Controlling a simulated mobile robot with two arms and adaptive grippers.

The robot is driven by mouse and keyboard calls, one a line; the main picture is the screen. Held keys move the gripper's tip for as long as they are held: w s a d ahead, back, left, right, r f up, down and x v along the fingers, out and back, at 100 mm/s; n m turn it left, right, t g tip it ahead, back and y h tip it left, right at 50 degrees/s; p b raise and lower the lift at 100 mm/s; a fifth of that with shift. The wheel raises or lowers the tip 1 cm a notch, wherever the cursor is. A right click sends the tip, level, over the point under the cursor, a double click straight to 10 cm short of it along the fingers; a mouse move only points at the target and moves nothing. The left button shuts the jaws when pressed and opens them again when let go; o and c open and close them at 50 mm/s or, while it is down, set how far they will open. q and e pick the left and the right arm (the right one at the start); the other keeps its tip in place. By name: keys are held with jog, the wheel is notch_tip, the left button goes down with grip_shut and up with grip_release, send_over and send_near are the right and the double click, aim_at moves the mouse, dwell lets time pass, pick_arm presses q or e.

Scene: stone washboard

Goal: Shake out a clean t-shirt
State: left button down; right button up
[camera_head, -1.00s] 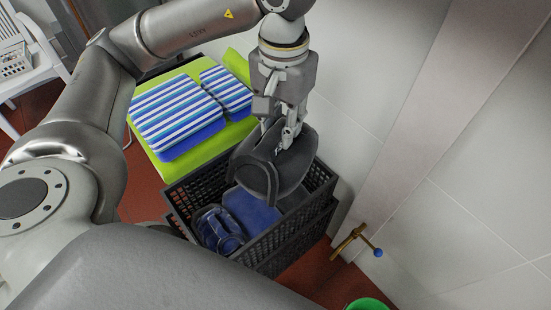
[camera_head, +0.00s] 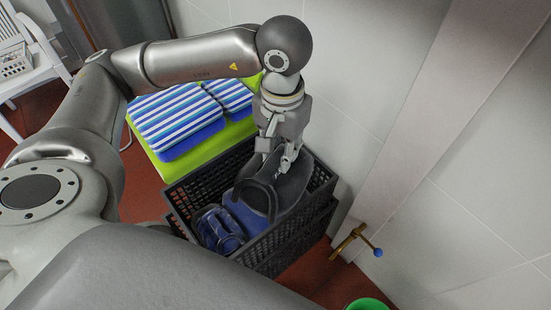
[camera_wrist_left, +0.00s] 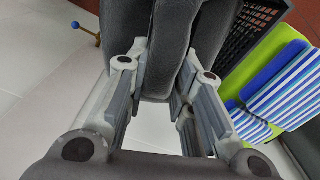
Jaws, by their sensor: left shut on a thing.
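A dark grey folded cloth item, which looks like the t-shirt (camera_head: 294,187), is in the right part of the black crate (camera_head: 182,196), low and partly below its rim. My left gripper (camera_head: 278,164) is shut on its upper part from above. In the left wrist view, the grey cloth (camera_wrist_left: 172,40) sits between the two fingers of the left gripper (camera_wrist_left: 163,75). Its underside is hidden, so I cannot tell whether it rests on the crate's contents. My right gripper is not in view.
Blue folded items (camera_head: 222,228) lie in the crate's front left. Blue-and-white striped cushions (camera_head: 175,122) lie on a lime-green surface (camera_head: 170,168) behind it. A white wall and a brass tap (camera_head: 350,240) stand right. A green round object (camera_head: 368,304) shows at the bottom.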

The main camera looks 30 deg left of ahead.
pick_arm(q)
notch_tip(320, 180, down, 4)
jog(key=shift+r, duration=0.1)
jog(key=shift+w+r, duration=0.15)
jog(key=shift+r, duration=0.1)
notch_tip(320, 180, up, 20)
jog(key=f, duration=2)
jog(key=shift+s+f, duration=0.2)
jog(key=shift+f, duration=0.05)
jog(key=shift+w, duration=0.15)
